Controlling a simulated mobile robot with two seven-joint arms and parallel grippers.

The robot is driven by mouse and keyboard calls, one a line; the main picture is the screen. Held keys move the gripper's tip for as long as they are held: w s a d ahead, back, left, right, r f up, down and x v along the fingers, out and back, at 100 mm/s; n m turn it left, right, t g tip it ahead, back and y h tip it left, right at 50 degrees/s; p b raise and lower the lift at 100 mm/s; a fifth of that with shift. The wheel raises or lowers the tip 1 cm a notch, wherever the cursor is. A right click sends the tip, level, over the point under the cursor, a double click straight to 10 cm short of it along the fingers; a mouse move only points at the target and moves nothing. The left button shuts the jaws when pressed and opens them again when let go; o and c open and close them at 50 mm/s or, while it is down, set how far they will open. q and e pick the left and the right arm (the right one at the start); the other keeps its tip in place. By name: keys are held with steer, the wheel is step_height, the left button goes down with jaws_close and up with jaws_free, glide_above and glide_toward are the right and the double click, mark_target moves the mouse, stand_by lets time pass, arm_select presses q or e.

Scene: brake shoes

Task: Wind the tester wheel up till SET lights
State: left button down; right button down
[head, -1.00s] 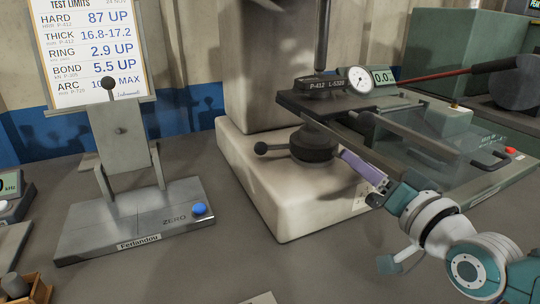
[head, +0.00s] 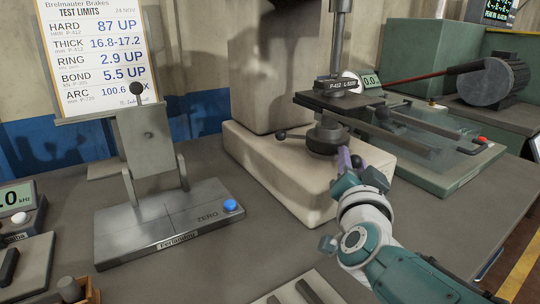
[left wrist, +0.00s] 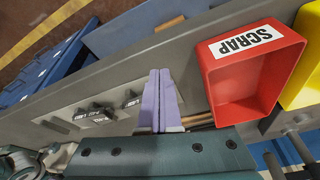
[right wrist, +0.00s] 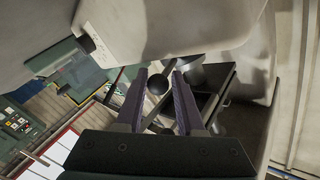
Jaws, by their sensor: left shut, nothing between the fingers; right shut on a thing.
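The tester wheel (head: 326,139) is a dark hub under the plate of the tester on its pale base (head: 290,185). A ball-ended spoke (head: 281,135) sticks out at its left. My right gripper (head: 349,158) is at the wheel's near right side, shut on a dark ball knob (right wrist: 158,83), which shows between the purple fingers in the right wrist view. The tester has a round dial and a small display (head: 371,81); I cannot make out a lit SET. My left gripper (left wrist: 159,100) is shut and empty, in the left wrist view only.
A grey stand (head: 170,225) with a blue button and a limits card is at left. A green machine (head: 455,150) is behind my right arm. A red SCRAP bin (left wrist: 245,75) and a yellow bin show beside my left gripper.

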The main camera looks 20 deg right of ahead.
arm_select(q)
steer(key=shift+a, duration=0.15)
arm_select(e)
steer(key=shift+w+a+r, duration=0.25)
steer(key=shift+a+r, duration=0.05)
steer(key=shift+a, duration=0.15)
steer(key=shift+r, duration=0.15)
stand_by(0.8)
steer(key=c, duration=0.9)
jaws_free()
steer(key=shift+o, duration=0.2)
steer(key=shift+a, duration=0.15)
arm_select(q)
steer(key=shift+a, duration=0.2)
arm_select(e)
steer(key=shift+f, duration=0.3)
arm_select(q)
steer(key=shift+r, duration=0.15)
arm_select(e)
steer(key=shift+s, duration=0.15)
